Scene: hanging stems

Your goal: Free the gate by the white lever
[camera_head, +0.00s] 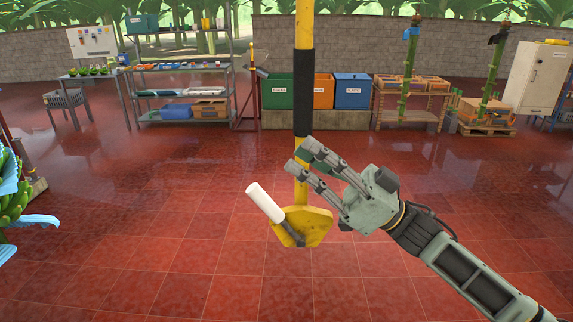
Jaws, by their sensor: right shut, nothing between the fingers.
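A white lever (264,202) sticks up and to the left from a yellow plate (305,226) at the foot of an upright yellow bar (304,25). A grey arm joins the lever to the plate. The bar has a black sleeve (303,92) around its middle. My right gripper (298,158) comes in from the lower right; its fingers are shut and empty. The fingertips overlap the bar just below the sleeve, above and to the right of the lever; contact with the bar cannot be told. Nothing else is clearly recognisable as a gate. My left gripper is out of view.
Green bananas (12,195) with blue wrapping hang at the left edge. Shelving (182,68), green, orange and blue bins (352,92), a wooden table (411,86) and a white cabinet (537,78) stand far back. The red tiled floor (150,220) between is largely clear.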

